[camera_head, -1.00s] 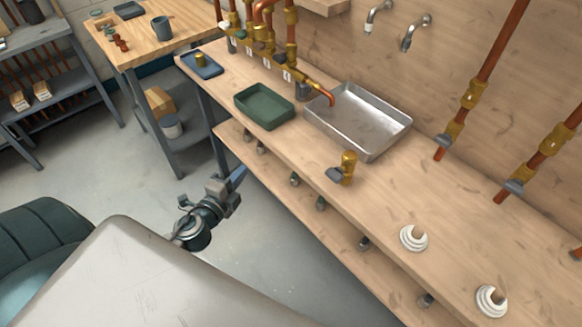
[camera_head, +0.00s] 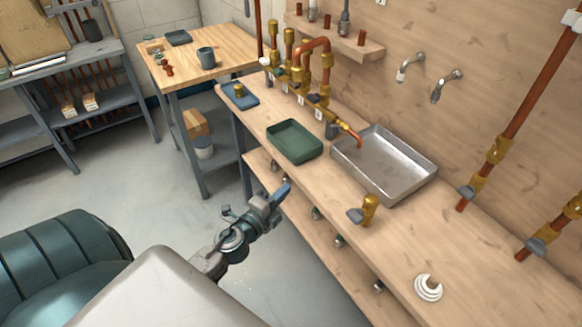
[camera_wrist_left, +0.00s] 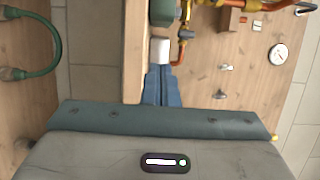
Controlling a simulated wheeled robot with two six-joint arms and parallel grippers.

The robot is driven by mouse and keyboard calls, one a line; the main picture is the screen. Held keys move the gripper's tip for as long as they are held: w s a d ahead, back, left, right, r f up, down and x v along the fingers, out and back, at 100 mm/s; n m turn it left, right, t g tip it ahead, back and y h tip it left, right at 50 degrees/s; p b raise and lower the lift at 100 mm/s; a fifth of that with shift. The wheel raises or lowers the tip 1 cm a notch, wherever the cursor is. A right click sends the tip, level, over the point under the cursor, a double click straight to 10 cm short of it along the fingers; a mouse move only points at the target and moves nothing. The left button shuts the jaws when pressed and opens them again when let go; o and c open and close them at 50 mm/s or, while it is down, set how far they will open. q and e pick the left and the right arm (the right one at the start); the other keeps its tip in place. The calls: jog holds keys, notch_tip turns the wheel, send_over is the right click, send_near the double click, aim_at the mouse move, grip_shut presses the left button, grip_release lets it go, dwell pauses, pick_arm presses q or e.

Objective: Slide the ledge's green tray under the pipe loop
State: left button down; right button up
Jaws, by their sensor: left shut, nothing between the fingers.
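The green tray (camera_head: 295,141) sits empty on the wooden ledge (camera_head: 335,197), left of the metal basin. The copper pipe loop (camera_head: 312,48) rises from brass valves behind the tray; the tray stands in front of it. My left gripper (camera_head: 281,192) is in front of the ledge's front edge, below and apart from the tray, its blue fingers shut and empty. In the left wrist view its closed fingers (camera_wrist_left: 160,87) point toward the ledge edge, and a green piece, probably the tray, shows at the top. My right gripper is not in view.
A metal basin (camera_head: 385,163) stands right of the tray, with a copper spout (camera_head: 348,133) over its rim. A small blue tray (camera_head: 240,94) with a brass piece lies at the ledge's left end. A brass valve (camera_head: 370,210) stands near the front edge. A lower shelf runs beneath.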

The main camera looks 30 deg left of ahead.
aim_at(295, 163)
pick_arm(q)
jog(key=w, duration=0.2)
jog(key=w+a+p, duration=0.1)
jog(key=w, duration=0.2)
jog(key=w+a, duration=0.1)
jog(key=w, duration=0.1)
jog(key=shift+w+p, duration=0.25)
jog(key=shift+p, duration=0.1)
jog(key=shift+w+a, duration=0.2)
jog(key=shift+a, duration=0.1)
jog(key=shift+w+a, duration=0.55)
jog(key=shift+w, duration=0.05)
